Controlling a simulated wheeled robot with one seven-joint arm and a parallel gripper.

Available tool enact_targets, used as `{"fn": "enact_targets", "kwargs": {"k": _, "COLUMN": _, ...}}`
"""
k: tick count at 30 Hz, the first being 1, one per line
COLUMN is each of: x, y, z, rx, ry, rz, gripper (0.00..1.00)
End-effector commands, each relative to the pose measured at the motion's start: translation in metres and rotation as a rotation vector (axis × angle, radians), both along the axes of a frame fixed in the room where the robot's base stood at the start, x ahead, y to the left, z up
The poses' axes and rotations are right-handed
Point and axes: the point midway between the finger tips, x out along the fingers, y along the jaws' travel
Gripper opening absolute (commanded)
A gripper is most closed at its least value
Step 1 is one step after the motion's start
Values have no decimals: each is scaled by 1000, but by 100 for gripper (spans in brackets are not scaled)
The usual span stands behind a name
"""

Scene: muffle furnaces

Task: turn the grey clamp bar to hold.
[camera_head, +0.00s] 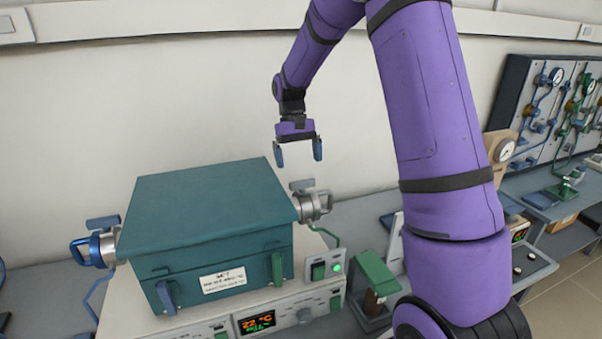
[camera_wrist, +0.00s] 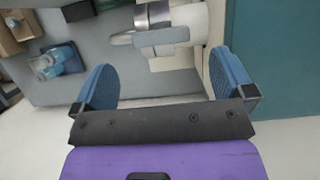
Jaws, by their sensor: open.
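The grey clamp bar (camera_head: 302,184) is a short flat bar on top of a silver round fitting (camera_head: 313,204) at the right side of the teal furnace box (camera_head: 208,200). In the wrist view the grey clamp bar (camera_wrist: 161,37) lies crosswise just beyond the gap between my fingers, with the silver fitting behind it. My gripper (camera_head: 298,154) points down above the bar, with its blue fingers apart and nothing between them. A visible gap separates the fingertips from the bar. My gripper also shows in the wrist view (camera_wrist: 163,70).
A similar blue clamp (camera_head: 97,246) is on the furnace's left side. The control base (camera_head: 255,320) has a lit display. A green-topped stand (camera_head: 376,270) is on the bench to the right. The wall (camera_head: 150,100) is behind; the air around my gripper is free.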

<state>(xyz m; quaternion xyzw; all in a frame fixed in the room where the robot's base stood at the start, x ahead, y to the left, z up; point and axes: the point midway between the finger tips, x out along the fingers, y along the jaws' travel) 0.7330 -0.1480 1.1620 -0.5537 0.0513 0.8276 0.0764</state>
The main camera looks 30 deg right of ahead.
Motion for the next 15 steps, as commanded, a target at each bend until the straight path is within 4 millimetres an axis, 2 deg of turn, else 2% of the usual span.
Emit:
{"fn": "enact_targets", "kwargs": {"k": 3, "x": 9, "y": -1, "z": 20, "rx": -1, "ry": -4, "rz": 0, "gripper": 100}}
{"fn": "enact_targets", "kwargs": {"k": 6, "x": 14, "y": -2, "z": 33, "rx": 0, "ry": -3, "rz": 1, "gripper": 100}}
{"fn": "enact_targets", "kwargs": {"k": 15, "x": 19, "y": -3, "z": 47, "rx": 0, "ry": 0, "rz": 1, "gripper": 100}}
